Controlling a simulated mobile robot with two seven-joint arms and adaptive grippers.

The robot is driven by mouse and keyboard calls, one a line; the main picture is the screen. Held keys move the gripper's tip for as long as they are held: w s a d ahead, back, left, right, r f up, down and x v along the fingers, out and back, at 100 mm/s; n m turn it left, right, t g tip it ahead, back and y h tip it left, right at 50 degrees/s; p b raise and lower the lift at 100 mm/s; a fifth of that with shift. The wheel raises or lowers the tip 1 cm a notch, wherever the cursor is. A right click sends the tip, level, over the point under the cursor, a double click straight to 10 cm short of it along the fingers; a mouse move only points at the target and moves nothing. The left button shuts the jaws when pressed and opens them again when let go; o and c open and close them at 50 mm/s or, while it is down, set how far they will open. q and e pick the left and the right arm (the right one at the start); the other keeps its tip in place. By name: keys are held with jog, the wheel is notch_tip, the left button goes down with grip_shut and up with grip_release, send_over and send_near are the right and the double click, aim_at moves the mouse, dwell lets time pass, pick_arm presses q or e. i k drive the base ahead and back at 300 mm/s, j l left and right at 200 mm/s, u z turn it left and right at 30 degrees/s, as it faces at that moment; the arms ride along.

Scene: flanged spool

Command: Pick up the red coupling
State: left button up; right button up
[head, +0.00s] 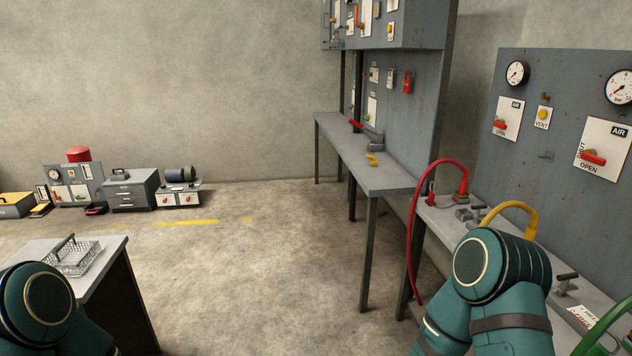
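A red hose (411,240) arches over the near right bench. One end drops past the bench's front edge. Its other end meets a red fitting (462,188) on the bench top. A small red upright part (431,198) stands to the left of that fitting. I cannot tell which of these is the red coupling. Another small red piece (356,124) lies on the far bench. Only teal links of my two arms show, at the lower left and lower right. Neither gripper is in view.
The near bench (435,222) also carries grey blocks, a yellow hose (515,206) and a green hose (605,325). Gauge panels stand behind it. A wire basket (76,258) sits on the left table (103,264). The concrete floor between is clear.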

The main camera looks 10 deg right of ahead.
aim_at(461, 192)
jog(key=i+j+z, duration=0.1)
jog(key=i, duration=1.4)
jog(key=i+z, duration=0.4)
jog(key=i, duration=0.25)
jog(key=i+j+z, duration=0.25)
jog(key=i+z, duration=0.15)
jog(key=i, duration=0.25)
